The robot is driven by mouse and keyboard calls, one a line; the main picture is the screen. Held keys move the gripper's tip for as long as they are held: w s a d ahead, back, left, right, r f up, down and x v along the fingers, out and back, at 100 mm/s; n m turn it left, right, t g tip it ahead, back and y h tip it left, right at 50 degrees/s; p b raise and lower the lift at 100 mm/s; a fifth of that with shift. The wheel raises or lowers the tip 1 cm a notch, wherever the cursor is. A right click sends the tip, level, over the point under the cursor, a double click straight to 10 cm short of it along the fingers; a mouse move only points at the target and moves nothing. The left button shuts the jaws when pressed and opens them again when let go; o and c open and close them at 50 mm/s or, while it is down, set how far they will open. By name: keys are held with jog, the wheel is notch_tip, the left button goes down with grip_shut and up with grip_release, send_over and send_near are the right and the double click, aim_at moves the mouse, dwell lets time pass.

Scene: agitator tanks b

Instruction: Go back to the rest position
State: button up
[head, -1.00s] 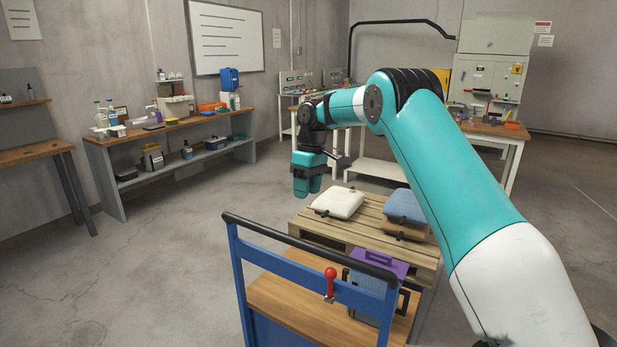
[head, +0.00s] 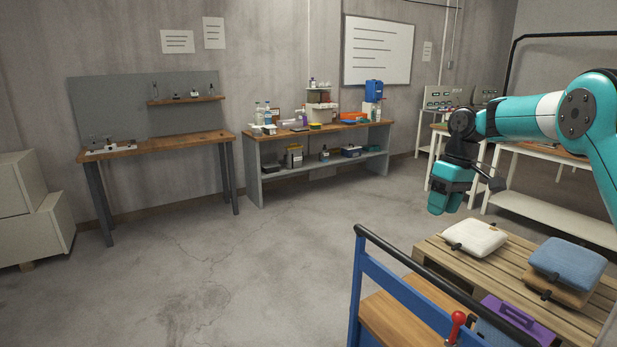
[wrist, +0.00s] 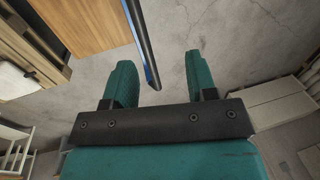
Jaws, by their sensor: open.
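My gripper (head: 444,203) hangs at the end of my teal and white arm on the right of the head view, pointing down. It is in the air near the left edge of the pallet, with nothing in it. In the wrist view its two teal fingers (wrist: 157,80) stand apart, with bare floor and the end of the cart's dark handle bar between and beyond them.
The blue cart (head: 357,290) with a red-knobbed lever (head: 458,318) stands close in front. Behind it a wooden pallet (head: 432,246) bears a white sack (head: 474,237) and a blue sack (head: 567,263). Workbenches (head: 160,147) line the wall.

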jog(key=s+a+r+n+y, duration=0.1)
jog(key=s+a+r, duration=0.2)
jog(key=s+a, duration=0.55)
jog(key=s+a+r, duration=0.4)
jog(key=s+a, duration=0.3)
jog(key=s, duration=0.2)
jog(key=s+a+f, duration=0.2)
jog(key=s, duration=0.7)
jog(key=s+a+f+y, duration=0.1)
jog(key=s+a, duration=0.1)
jog(key=s, duration=0.8)
jog(key=shift+s+f+t, duration=0.3)
jog(key=shift+f+t, duration=0.05)
jog(key=shift+t, duration=0.05)
